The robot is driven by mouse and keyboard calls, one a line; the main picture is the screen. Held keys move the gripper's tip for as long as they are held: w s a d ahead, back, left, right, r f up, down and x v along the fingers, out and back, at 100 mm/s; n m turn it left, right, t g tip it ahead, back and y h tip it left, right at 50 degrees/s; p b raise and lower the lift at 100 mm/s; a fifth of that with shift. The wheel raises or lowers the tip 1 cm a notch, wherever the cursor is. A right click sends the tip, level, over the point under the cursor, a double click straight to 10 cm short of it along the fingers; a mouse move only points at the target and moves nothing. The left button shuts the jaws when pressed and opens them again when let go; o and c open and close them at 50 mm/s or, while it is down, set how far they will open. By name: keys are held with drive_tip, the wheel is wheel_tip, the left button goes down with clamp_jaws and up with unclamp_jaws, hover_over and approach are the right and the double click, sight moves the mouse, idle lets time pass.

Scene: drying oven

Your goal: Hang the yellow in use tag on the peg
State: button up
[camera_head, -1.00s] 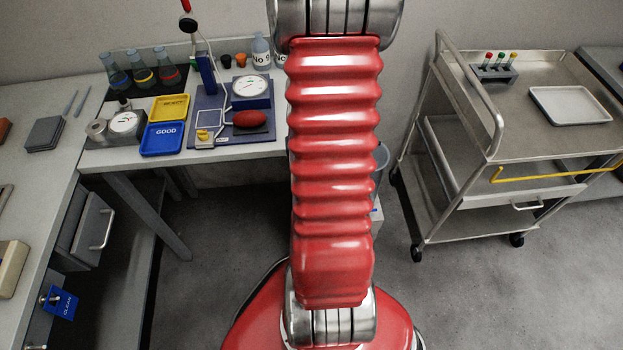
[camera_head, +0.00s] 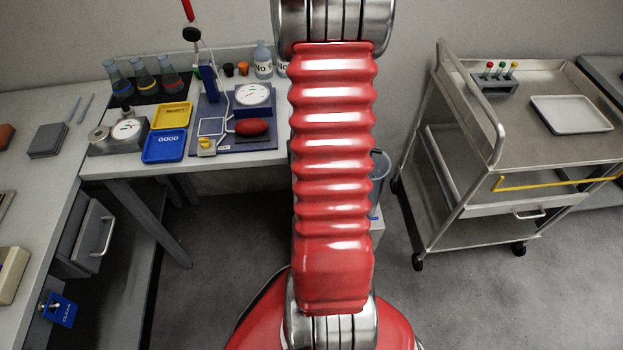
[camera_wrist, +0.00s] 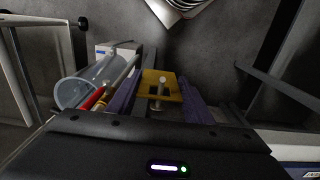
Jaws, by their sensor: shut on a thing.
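In the wrist view my gripper (camera_wrist: 160,103) has two purple fingers, one on each side of a yellow tag (camera_wrist: 149,77), and is shut on it. A silver peg-like pin (camera_wrist: 162,81) with a round head shows over the middle of the tag. I cannot tell whether it passes through the tag's hole or only overlaps it in the picture. No lettering is readable on the tag. In the head view my arm hides the middle, and neither gripper nor yellow tag shows.
A blue CLEAN tag (camera_head: 62,309) hangs at the lower left. The bench (camera_head: 235,160) is left, a metal trolley (camera_head: 530,145) right, with open floor (camera_head: 450,300) before it.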

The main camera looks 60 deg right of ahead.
idle(0.3)
drive_tip(key=o, duration=1.1)
wheel_tip(320, 180, up, 14)
drive_tip(key=shift+f, duration=0.1)
idle(0.7)
